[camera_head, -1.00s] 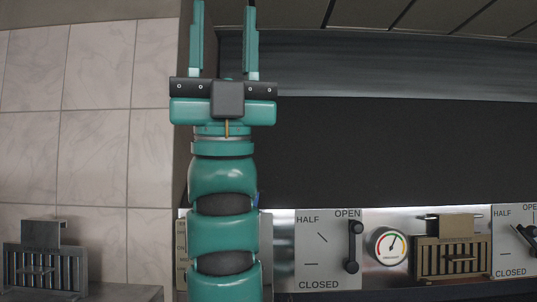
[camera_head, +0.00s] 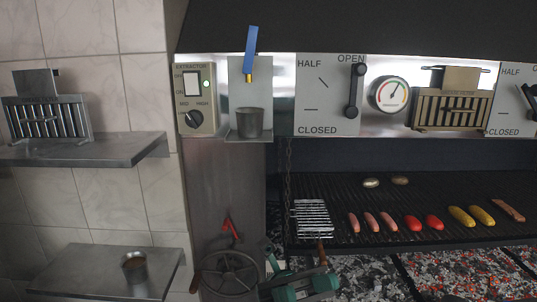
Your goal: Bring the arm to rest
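My gripper (camera_head: 298,264) is low at the bottom edge of the head view, in front of the grill's lower front. Its teal body and dark finger mounts show. The fingers look apart, with nothing seen between them, though they are small and partly cut into by the background. The rest of my arm is out of view below.
The grill grate (camera_head: 450,238) holds sausages, other food and a wire rack (camera_head: 313,219), above coals (camera_head: 365,275). A handwheel (camera_head: 229,276) stands left of my gripper. Steel shelves (camera_head: 120,150) line the left wall; the lower one (camera_head: 85,275) holds a cup (camera_head: 134,267).

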